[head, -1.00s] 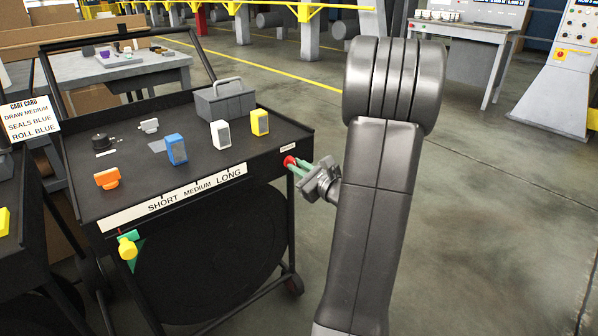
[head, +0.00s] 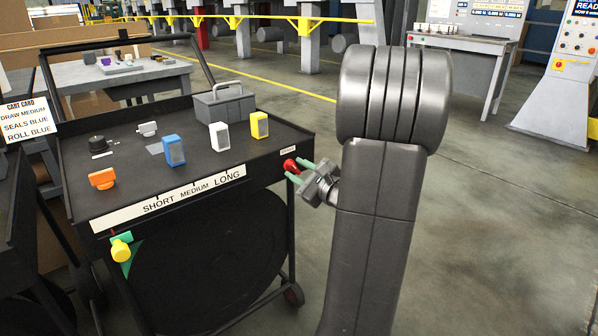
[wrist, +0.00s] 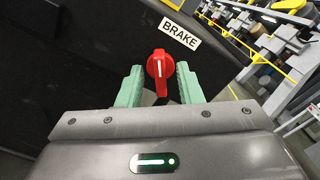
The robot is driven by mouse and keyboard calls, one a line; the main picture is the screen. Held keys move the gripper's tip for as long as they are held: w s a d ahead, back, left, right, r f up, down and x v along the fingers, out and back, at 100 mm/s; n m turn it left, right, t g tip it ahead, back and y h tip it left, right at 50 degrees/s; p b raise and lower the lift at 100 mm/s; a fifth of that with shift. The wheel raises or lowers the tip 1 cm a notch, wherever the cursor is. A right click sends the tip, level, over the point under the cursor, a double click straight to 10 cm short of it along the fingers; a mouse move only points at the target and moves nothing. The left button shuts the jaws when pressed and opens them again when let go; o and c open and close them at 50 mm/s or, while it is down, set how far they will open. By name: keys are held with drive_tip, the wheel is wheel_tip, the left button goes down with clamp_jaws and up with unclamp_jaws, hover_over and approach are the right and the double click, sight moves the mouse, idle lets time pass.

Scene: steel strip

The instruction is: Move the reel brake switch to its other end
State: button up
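The reel brake switch is a red knob (wrist: 160,72) with a white line, below a white BRAKE label (wrist: 180,33) in the wrist view. It sits on the cart's front face near its right corner, and it also shows in the head view (head: 290,165). In the wrist view my gripper (wrist: 159,82) is open, with its two green fingers on either side of the knob. A gap shows on each side of the knob. My gripper (head: 299,172) also shows at the knob in the head view.
The black cart (head: 205,290) carries a grey toolbox (head: 225,104), blue, white and yellow blocks, an orange piece and a SHORT MEDIUM LONG strip (head: 170,202). A yellow knob (head: 121,250) is at its front left. Open floor lies to the right.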

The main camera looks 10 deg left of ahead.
drive_tip(key=p+v, duration=0.2)
drive_tip(key=v, duration=1.1)
drive_tip(key=shift+s+d+p, duration=0.25)
drive_tip(key=shift+d+p, duration=0.05)
drive_tip(key=shift+p, duration=0.1)
drive_tip(key=b+x, duration=0.2)
drive_tip(key=x, duration=1.1)
drive_tip(key=shift+w+a+b, duration=0.15)
drive_tip(key=shift+b, duration=0.25)
drive_tip(key=shift+w+a, duration=0.15)
drive_tip(key=shift+a, duration=0.05)
